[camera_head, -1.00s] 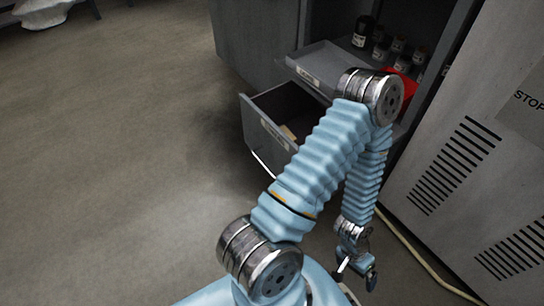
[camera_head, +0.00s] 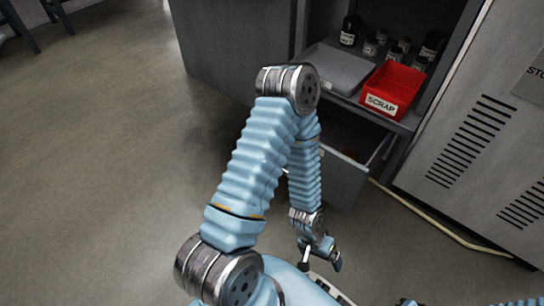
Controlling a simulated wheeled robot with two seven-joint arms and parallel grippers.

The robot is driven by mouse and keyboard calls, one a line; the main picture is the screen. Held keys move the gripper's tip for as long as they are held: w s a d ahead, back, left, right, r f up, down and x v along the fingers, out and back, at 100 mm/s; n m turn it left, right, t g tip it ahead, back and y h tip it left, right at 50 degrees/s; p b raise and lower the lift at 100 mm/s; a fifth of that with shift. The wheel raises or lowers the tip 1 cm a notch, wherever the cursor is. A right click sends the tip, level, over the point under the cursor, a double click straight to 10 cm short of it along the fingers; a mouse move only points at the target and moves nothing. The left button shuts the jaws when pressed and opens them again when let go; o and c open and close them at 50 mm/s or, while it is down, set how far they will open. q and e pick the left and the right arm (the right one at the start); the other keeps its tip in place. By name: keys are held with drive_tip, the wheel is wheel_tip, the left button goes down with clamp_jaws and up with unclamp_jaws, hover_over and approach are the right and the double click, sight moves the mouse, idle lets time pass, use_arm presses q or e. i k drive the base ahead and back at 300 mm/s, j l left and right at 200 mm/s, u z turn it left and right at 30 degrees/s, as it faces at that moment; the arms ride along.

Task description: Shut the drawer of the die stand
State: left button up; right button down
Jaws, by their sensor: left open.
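The die stand (camera_head: 235,50) is a grey cabinet at the top middle. Its drawer (camera_head: 338,184) stands pulled out below the open shelf, its front panel facing me and its inside partly visible. My left arm crosses in front and hides the drawer's left part. My left gripper (camera_head: 321,260) is open and empty. In the picture it is below the drawer front and apart from it, pointing down.
On the shelf are a grey tray (camera_head: 338,68), a red SCRAP bin (camera_head: 391,88) and several dark bottles. A grey vented cabinet (camera_head: 470,130) stands at the right. A pale cable (camera_head: 440,229) runs along the floor. The floor at left is clear.

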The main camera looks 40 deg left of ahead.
sight(342, 178)
drive_tip(key=j, duration=0.7)
drive_tip(key=i+j+u, duration=0.1)
drive_tip(key=j, duration=0.6)
drive_tip(key=i+j, duration=0.2)
